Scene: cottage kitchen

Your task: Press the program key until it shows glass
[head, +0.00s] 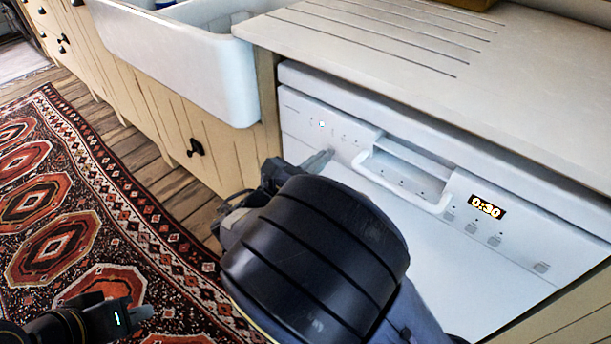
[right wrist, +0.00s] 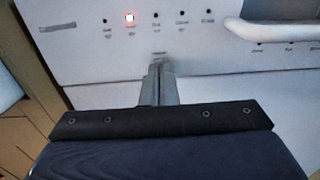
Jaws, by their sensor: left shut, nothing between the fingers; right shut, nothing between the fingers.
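The white dishwasher (head: 440,255) has a row of program lights on the left of its panel. The labels under the lights are too small to read surely. The program key (right wrist: 159,55) sits below the middle light. My right gripper (head: 328,155) is shut and empty, its fingertips (right wrist: 158,70) right at the key; I cannot tell whether they touch. My left gripper (head: 142,313) is shut and empty, low over the rug.
A recessed handle (head: 405,180) sits right of the program lights, with several grey keys (head: 472,229) under the display. The worktop (head: 520,90) overhangs above. A white sink (head: 190,65) and cream cupboards stand left. A patterned rug (head: 60,220) covers the floor.

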